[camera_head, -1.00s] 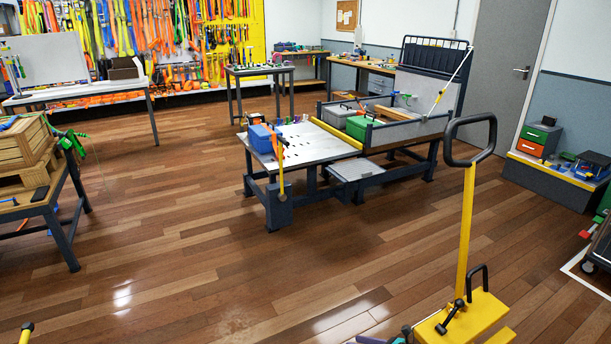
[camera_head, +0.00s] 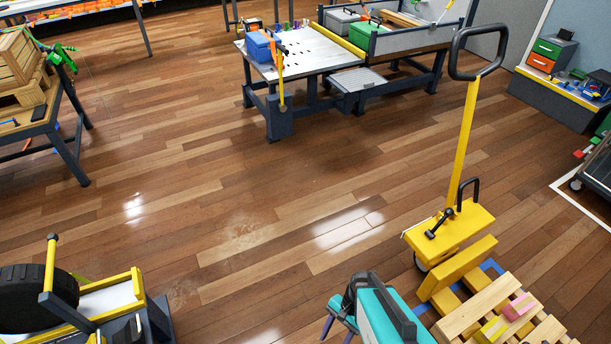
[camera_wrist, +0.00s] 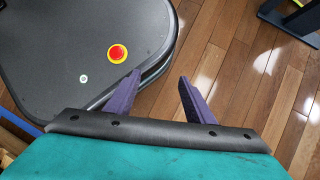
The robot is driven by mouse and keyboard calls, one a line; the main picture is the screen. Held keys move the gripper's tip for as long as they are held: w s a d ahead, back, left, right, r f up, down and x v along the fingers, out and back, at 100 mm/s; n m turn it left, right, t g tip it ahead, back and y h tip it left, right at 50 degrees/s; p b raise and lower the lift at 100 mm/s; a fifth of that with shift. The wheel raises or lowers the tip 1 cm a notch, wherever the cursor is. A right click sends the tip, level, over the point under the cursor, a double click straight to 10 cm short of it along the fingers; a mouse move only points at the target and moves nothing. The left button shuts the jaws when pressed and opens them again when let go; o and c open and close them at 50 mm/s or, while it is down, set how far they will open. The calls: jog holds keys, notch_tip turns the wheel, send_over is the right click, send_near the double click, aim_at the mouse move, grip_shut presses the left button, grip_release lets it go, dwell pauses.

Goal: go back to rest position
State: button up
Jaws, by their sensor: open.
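My gripper (camera_head: 338,330) shows at the bottom of the head view, with a teal body and purple fingers pointing down and left. In the wrist view the two purple fingers of my gripper (camera_wrist: 155,88) stand apart with nothing between them. A dark grey rounded surface with a red button, which looks like my own base, lies behind and to the left of the fingers. Wooden floor shows to their right.
A yellow pallet truck (camera_head: 450,232) and a wooden pallet (camera_head: 470,318) with small blocks stand at right. A black wheel (camera_head: 38,298) on a yellow-edged stand is at lower left. A metal workbench (camera_head: 300,57) stands at the back. The middle floor (camera_head: 215,190) is clear.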

jog(key=s+d+r+n+h, duration=0.1)
jog(key=s+d+n+h, duration=0.2)
jog(key=d+n, duration=0.4)
jog(key=shift+d+n+h, duration=0.35)
jog(key=shift+n+h, duration=0.05)
jog(key=shift+n, duration=0.6)
jog(key=shift+d, duration=0.1)
